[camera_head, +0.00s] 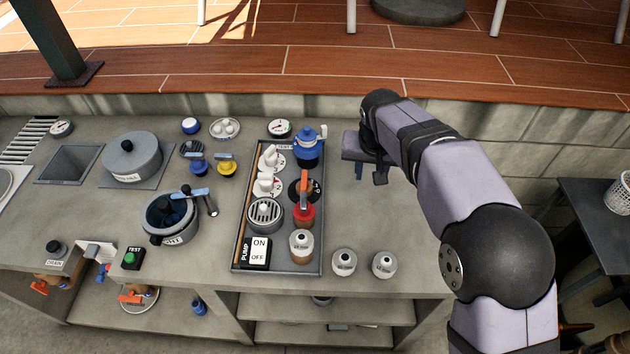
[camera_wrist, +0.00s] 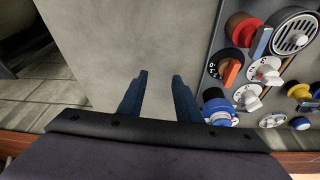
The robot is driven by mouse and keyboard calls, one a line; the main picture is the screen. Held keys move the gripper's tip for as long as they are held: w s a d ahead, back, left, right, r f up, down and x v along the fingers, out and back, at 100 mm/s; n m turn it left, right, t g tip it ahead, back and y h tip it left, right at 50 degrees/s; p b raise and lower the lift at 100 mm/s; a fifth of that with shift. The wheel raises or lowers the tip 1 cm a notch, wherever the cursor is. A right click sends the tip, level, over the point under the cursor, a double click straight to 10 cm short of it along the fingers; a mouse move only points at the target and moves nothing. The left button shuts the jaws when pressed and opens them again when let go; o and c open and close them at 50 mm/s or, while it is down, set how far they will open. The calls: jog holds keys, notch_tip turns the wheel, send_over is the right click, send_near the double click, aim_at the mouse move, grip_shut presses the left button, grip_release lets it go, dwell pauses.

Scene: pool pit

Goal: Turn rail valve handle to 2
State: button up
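A black round dial with white marks (camera_head: 313,193) and an upright orange handle (camera_head: 304,177) sits in the right column of the tray; I take it as the rail valve. In the wrist view the orange handle (camera_wrist: 231,72) lies across its dial, right of my fingers. My gripper (camera_wrist: 159,77) is open and empty, fingers apart over bare counter. In the head view it hangs to the right of the tray, apart from the handle, its fingers partly hidden by the arm.
The tray (camera_head: 236,240) also holds a blue-topped valve (camera_head: 308,145), a red valve (camera_head: 302,215), white knobs (camera_head: 270,158), a round grille (camera_head: 264,211) and a pump switch (camera_head: 258,251). Two small jars (camera_head: 344,261) stand right of it. Bare counter lies between tray and gripper.

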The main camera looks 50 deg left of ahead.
jog(key=n+y, duration=0.1)
jog(key=n, duration=0.1)
send_near(304, 180)
jog(key=shift+f+b, duration=0.45)
jog(key=shift+f, duration=0.05)
jog(key=shift+p+x, duration=1.6)
jog(key=shift+x, duration=2)
jog(key=shift+w+a, duration=0.1)
jog(key=shift+a, duration=0.05)
grip_shut()
